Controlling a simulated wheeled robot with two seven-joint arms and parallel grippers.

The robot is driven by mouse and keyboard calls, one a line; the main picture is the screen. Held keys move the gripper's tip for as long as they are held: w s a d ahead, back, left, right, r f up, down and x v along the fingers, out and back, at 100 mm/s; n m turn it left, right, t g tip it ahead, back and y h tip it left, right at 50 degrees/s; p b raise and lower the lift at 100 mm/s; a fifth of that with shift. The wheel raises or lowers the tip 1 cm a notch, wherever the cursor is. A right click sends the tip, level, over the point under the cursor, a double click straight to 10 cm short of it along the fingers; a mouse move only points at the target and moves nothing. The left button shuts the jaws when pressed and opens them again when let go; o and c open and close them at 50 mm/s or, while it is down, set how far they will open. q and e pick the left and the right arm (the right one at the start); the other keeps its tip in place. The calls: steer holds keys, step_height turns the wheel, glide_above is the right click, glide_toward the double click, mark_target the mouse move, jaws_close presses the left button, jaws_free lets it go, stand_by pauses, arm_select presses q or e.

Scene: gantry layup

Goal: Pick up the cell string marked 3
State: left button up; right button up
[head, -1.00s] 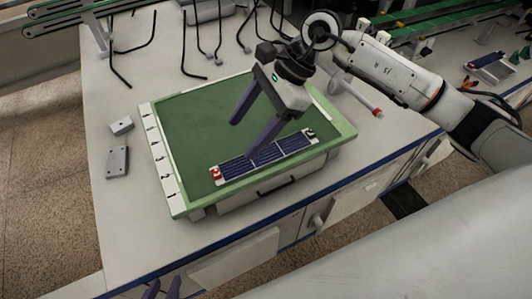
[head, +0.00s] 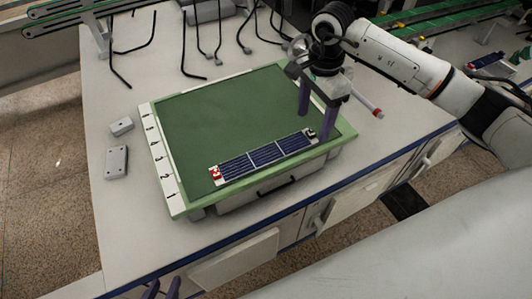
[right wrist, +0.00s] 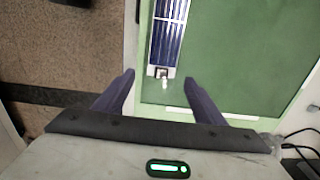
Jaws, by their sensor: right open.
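The cell string (head: 250,160), a dark blue strip of cells with a red tag marked 3 (head: 216,173) at its left end, lies on the green mat near its front edge. Its other end carries a dark tag (head: 311,133). My right gripper (head: 314,125) is open and points down at that dark-tagged end. In the right wrist view the string (right wrist: 166,35) runs upward and its end shows between the spread fingers, with no grip on it. The red tag is out of that view. Only the fingertips of my left gripper (head: 162,290) show at the bottom edge, apart and empty.
The green mat (head: 215,115) has a white numbered strip (head: 161,150) along its left side. Two small grey blocks (head: 116,162) lie left of it. Black bent hooks (head: 200,50) stand behind. The rest of the mat is clear.

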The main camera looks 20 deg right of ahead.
mark_target(310, 133)
step_height(310, 133, down, 4)
steer(key=shift+w+a+r, duration=0.1)
steer(key=c, duration=1.2)
